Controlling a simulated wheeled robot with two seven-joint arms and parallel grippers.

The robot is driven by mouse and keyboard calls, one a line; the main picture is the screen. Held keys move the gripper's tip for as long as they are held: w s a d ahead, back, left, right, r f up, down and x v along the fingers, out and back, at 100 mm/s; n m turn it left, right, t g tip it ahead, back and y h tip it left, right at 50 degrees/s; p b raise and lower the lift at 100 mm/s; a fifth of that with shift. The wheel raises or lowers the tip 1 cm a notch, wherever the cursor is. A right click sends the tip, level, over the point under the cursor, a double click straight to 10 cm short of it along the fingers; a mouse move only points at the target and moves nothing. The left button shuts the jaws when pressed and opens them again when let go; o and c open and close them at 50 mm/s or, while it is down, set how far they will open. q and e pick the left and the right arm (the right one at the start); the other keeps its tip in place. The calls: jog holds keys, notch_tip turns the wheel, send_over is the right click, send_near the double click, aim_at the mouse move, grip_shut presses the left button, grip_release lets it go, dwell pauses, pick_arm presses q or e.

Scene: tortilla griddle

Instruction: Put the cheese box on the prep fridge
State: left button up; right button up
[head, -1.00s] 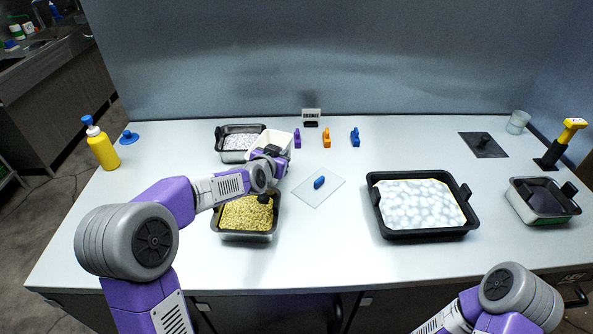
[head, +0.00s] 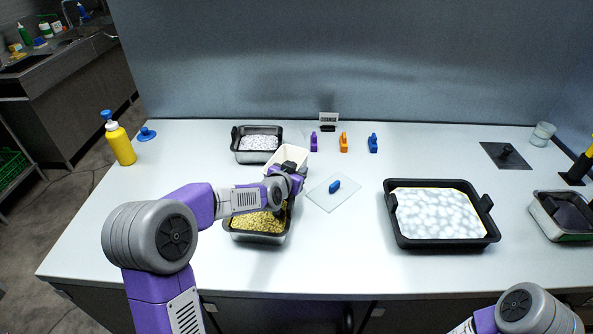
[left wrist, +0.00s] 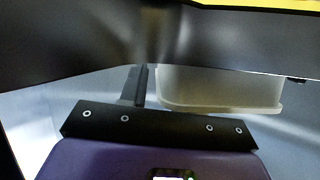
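A metal box with a black rim and yellow shreds (head: 246,237), which looks like the cheese box, stands on the pale counter, left of its middle. My left gripper (head: 283,208) reaches down over its right back part; the fingers are mostly hidden. In the left wrist view the gripper (left wrist: 137,85) is close to a dark metallic wall with a yellow strip above. Whether it holds the box cannot be told. The pale counter (head: 330,260) has doors with dark handles below and may be the prep fridge. My right gripper is out of frame.
A cream box (head: 290,155) is just behind my left gripper and shows in the wrist view (left wrist: 220,90). A box of white shreds (head: 258,143) stands behind. A large black tray (head: 445,243) is right of middle. The counter between has a clear sheet (head: 322,199).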

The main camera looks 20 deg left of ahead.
pick_arm(q)
jog(key=shift+r, duration=0.15)
jog(key=shift+s+r, duration=0.2)
jog(key=shift+s, duration=0.05)
jog(key=p+v, duration=0.1)
jog(key=v, duration=1)
jog(key=shift+s+p, duration=0.25)
jog(key=shift+p, duration=0.15)
